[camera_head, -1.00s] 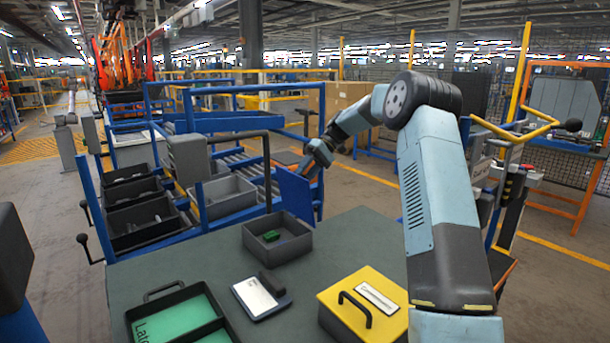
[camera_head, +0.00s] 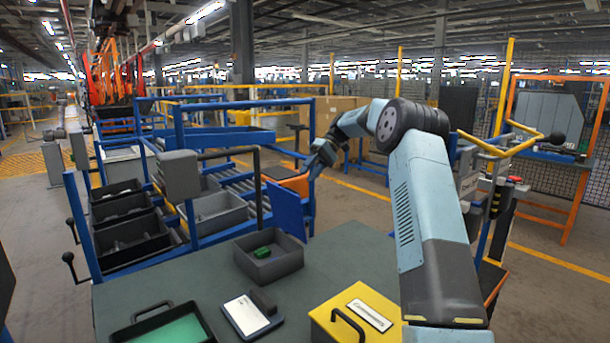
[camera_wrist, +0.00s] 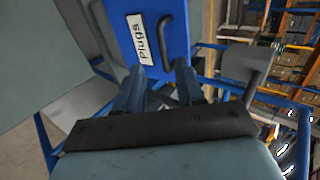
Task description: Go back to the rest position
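My gripper (camera_wrist: 158,76) is in the wrist view with its two fingers apart and nothing seen between them. In front of it is a blue panel (camera_wrist: 185,52) with a white label reading "Plugs" and a black handle. The handle's lower end appears near the fingertips, and I cannot tell whether they touch. In the head view my arm reaches out above the work table, and the gripper end (camera_head: 312,165) is small, just above and right of the blue panel (camera_head: 287,210). The fingers are too small to read there.
The grey-green table (camera_head: 345,260) holds a grey tray (camera_head: 268,268) with a green part, a white-faced device (camera_head: 246,316), a yellow box (camera_head: 352,300) and a black-rimmed tray (camera_head: 150,318). A blue rack (camera_head: 180,215) with grey bins stands left. An orange frame (camera_head: 580,200) stands right.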

